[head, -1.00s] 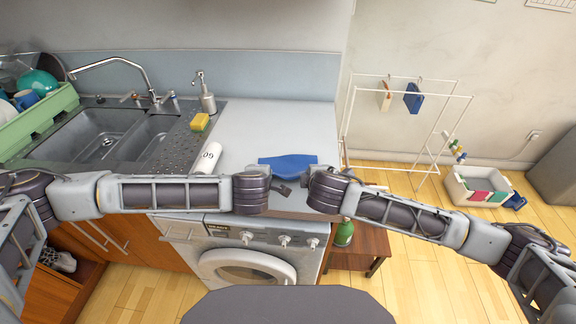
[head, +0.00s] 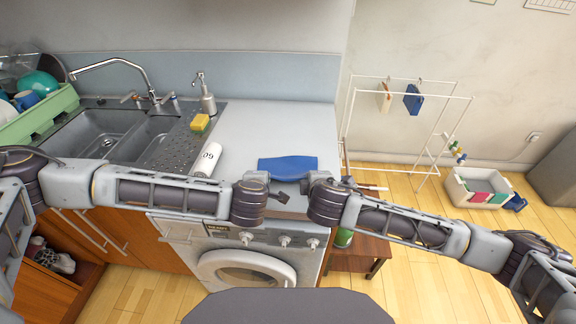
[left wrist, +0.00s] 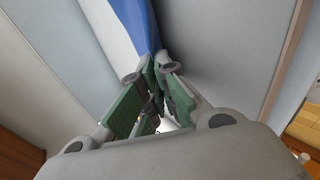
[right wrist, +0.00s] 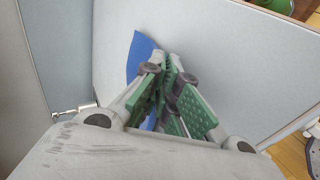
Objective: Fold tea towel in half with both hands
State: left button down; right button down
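The blue tea towel (head: 287,166) lies on the pale worktop above the washing machine. In the left wrist view its blue and white cloth (left wrist: 136,22) runs down to my fingertips. My left gripper (left wrist: 152,66) is shut on it at the near left corner in the head view (head: 258,177). My right gripper (right wrist: 169,62) is shut at the near right corner, with blue cloth (right wrist: 140,52) behind and beside its fingers. The pinch itself is partly hidden by the fingers. In the head view my wrists cover the worktop's front edge below the towel.
A yellow sponge (head: 200,122) and soap dispenser (head: 207,103) stand near the sink (head: 105,135). The worktop (head: 270,125) behind the towel is clear. A drying rack (head: 345,110) stands on the right.

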pick_arm(q)
jog(key=c, duration=1.4)
grip_release()
pick_arm(e)
jog(key=c, duration=1.4)
grip_release()
pick_arm(q)
jog(key=shift+o, duration=0.2)
pick_arm(e)
jog(key=shift+o, duration=0.2)
pick_arm(q)
jog(key=shift+r, duration=0.1)
pick_arm(e)
jog(key=shift+r, duration=0.15)
